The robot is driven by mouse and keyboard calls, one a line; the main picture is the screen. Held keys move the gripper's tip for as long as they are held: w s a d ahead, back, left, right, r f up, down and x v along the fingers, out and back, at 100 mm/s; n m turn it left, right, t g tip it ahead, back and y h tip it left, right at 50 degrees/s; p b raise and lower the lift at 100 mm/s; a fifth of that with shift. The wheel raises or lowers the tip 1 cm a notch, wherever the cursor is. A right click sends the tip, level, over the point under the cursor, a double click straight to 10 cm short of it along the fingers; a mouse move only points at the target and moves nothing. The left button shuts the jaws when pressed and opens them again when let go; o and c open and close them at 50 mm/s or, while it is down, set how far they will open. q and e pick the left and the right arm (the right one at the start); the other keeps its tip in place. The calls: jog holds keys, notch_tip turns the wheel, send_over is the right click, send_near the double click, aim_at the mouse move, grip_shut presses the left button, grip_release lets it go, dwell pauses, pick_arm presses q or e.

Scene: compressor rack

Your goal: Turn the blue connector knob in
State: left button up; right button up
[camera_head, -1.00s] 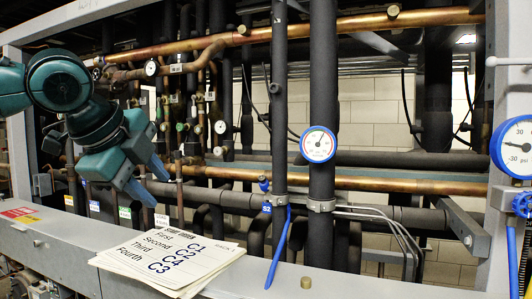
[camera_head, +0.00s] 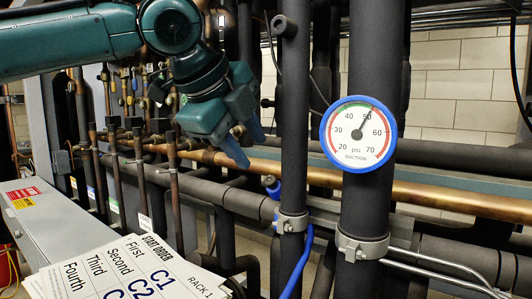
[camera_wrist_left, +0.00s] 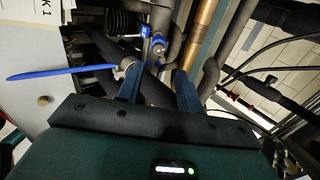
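The blue connector knob (camera_head: 271,185) sits on the left side of a black vertical pipe, just above a metal clamp. It also shows in the left wrist view (camera_wrist_left: 157,45), ahead of the gap between my fingers. A blue hose (camera_head: 299,262) hangs down beside the pipe below it. My left gripper (camera_head: 246,144) is above and to the left of the knob in the head view, apart from it. Its two blue fingers are spread and empty in the left wrist view (camera_wrist_left: 159,85). My right gripper is in neither view.
A round suction gauge (camera_head: 358,134) is on the thicker pipe to the right. A copper pipe (camera_head: 430,196) runs across behind the knob. Thin vertical pipes stand left of my gripper. Paper sheets labelled "Start order" (camera_head: 135,270) lie at the lower left.

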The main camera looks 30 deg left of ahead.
aim_at(269, 180)
pick_arm(q)
jog(key=x, duration=0.8)
jog(key=shift+f, duration=0.3)
jog(key=shift+r+n, duration=0.1)
jog(key=shift+n, duration=0.9)
jog(key=n, duration=0.4)
jog(key=shift+c, duration=0.5)
